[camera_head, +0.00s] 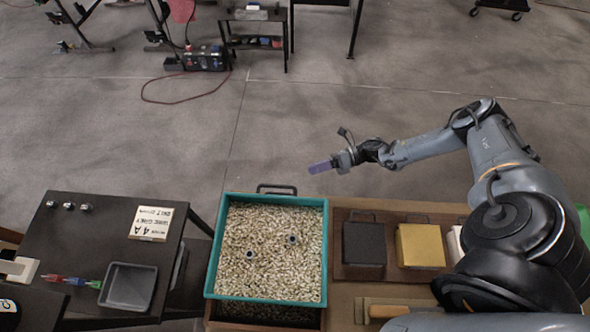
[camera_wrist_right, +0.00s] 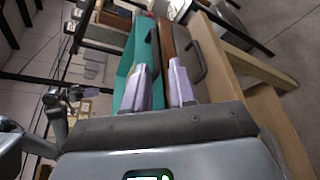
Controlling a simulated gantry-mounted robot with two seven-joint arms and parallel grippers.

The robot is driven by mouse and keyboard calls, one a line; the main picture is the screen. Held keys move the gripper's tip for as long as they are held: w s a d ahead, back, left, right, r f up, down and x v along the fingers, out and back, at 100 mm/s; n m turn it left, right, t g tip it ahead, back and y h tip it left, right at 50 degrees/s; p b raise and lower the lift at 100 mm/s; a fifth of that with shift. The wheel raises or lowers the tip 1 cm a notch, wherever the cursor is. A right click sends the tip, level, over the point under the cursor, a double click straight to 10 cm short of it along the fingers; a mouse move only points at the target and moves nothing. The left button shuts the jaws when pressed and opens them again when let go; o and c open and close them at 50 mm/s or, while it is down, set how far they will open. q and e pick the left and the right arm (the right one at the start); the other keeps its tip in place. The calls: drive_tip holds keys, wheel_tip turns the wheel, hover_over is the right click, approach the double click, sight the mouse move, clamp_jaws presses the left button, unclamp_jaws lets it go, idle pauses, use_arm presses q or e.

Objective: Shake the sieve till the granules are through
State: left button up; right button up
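The sieve, a teal-rimmed box (camera_head: 325,250), stands in the lower middle of the head view. It is full of pale granules (camera_head: 265,275), with two metal nuts (camera_head: 250,254) lying on them. A dark handle (camera_head: 277,188) shows at its far side. The sieve's teal wall also shows in the right wrist view (camera_wrist_right: 143,45). My right gripper (camera_head: 320,167) is above and beyond the sieve's far right corner, apart from it. In the wrist view its two fingers (camera_wrist_right: 163,88) are spread with nothing between them.
Right of the sieve, a black block (camera_head: 363,245) and a yellow block (camera_head: 421,246) with handles stand on a brown board. A dark side table (camera_head: 75,235) at left holds a grey tray (camera_head: 128,304) and a label card (camera_head: 151,223). Open floor lies beyond.

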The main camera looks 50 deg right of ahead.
sight(280, 186)
drive_tip(key=x, duration=0.4)
drive_tip(key=s+a+x, duration=0.1)
drive_tip(key=x, duration=0.4)
drive_tip(key=s+b+x, duration=0.1)
drive_tip(key=x, duration=0.3)
drive_tip(key=shift+w+a+f, duration=0.15)
drive_tip(key=shift+a+f, duration=0.05)
drive_tip(key=shift+a, duration=0.15)
clamp_jaws()
